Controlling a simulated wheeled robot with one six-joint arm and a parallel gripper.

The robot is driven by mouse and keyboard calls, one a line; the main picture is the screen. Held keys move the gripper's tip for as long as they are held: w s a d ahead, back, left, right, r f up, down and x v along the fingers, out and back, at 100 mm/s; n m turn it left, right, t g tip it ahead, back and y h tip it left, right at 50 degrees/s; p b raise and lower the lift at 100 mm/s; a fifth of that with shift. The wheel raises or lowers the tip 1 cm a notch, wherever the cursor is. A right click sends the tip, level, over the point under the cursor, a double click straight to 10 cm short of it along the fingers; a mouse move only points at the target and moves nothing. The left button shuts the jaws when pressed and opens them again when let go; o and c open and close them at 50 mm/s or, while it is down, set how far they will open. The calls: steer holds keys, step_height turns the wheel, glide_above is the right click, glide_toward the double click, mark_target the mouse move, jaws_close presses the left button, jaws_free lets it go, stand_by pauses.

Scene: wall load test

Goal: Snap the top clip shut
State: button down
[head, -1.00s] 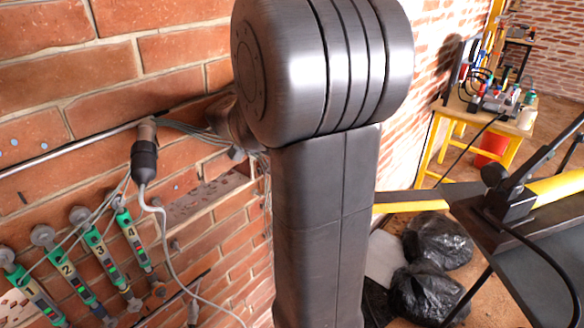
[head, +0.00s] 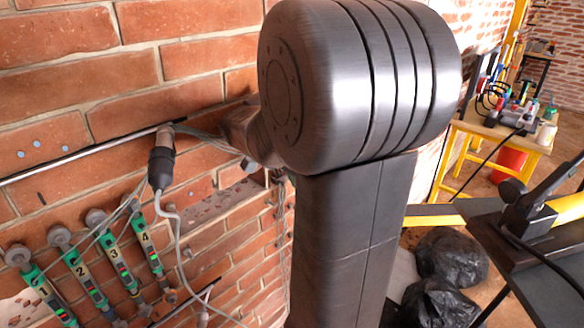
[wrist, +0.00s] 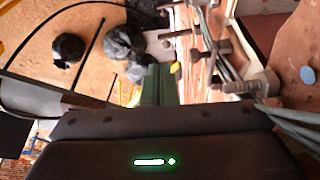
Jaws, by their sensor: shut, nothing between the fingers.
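My gripper (wrist: 160,76) shows in the wrist view as two dark green fingers close together, shut and empty. Its dark housing with a lit green mark fills the bottom of that view. Grey cables (wrist: 296,122) run along the wall to the right of the fingers, apart from them. Metal bolt-like fittings (wrist: 262,84) stick out near these cables. I cannot tell which part is the top clip. In the head view my arm hides the gripper and part of the wall. Cables (head: 196,132) run behind my arm there.
Several numbered green tools (head: 92,272) hang lower left. Black bags (head: 452,256) lie on the floor. A black bench (head: 540,245) and a yellow table (head: 500,148) stand to the right.

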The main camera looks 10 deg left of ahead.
steer(key=v, duration=1.3)
steer(key=shift+p, duration=0.4)
steer(key=shift+a+r, duration=0.1)
